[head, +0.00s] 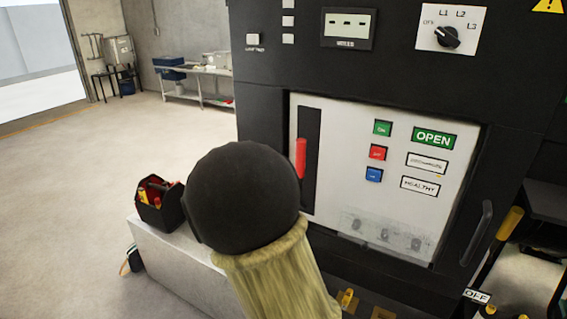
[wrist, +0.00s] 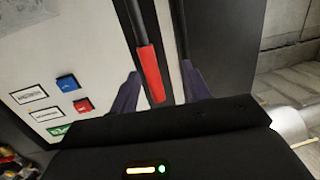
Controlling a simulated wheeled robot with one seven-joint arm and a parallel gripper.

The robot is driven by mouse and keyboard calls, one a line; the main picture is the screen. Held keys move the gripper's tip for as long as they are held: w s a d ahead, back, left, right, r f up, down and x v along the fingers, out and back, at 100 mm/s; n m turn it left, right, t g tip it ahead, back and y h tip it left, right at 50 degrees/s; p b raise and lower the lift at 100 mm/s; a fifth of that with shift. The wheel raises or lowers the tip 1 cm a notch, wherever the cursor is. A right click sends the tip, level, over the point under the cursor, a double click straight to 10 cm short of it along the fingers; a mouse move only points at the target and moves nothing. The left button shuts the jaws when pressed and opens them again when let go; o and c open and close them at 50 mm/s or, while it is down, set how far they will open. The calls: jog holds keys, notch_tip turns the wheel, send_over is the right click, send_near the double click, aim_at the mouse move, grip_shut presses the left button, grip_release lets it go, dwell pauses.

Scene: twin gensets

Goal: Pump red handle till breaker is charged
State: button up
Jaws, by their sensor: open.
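The red handle (head: 300,157) sits in a dark vertical slot on the left of the pale breaker panel (head: 340,135). The panel carries green, red and blue buttons, a green OPEN flag (head: 433,138) and a white label (head: 427,163) too blurred to read surely. In the wrist view the picture is turned, and the red handle (wrist: 149,72) shows between the two dark fingers of my gripper (wrist: 160,72). My gripper is open, with a finger to each side of the handle and no clear contact. In the head view my arm hides my gripper.
A black tool box (head: 160,203) stands on a grey ledge (head: 180,255) at the left. A rotary selector (head: 447,37) and a display (head: 348,28) are above the panel. A dark bar handle (head: 476,233) is at the right.

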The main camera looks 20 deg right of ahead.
jog(key=r, duration=0.1)
jog(key=r+m+h, duration=0.1)
jog(key=s+d+h, duration=0.1)
jog(key=shift+r+g, duration=0.4)
jog(key=shift+w, duration=0.1)
jog(key=b+x, duration=0.1)
jog(key=x, duration=0.8)
jog(key=shift+r+b, duration=0.1)
jog(key=shift+b, duration=0.25)
grip_shut()
jog(key=s+a, duration=0.1)
jog(key=s+a+f, duration=0.1)
jog(key=a, duration=0.1)
jog(key=s+a+f, duration=0.1)
jog(key=shift+s+a+b, duration=0.15)
jog(key=shift+s+b, duration=0.05)
jog(key=shift+b, duration=0.1)
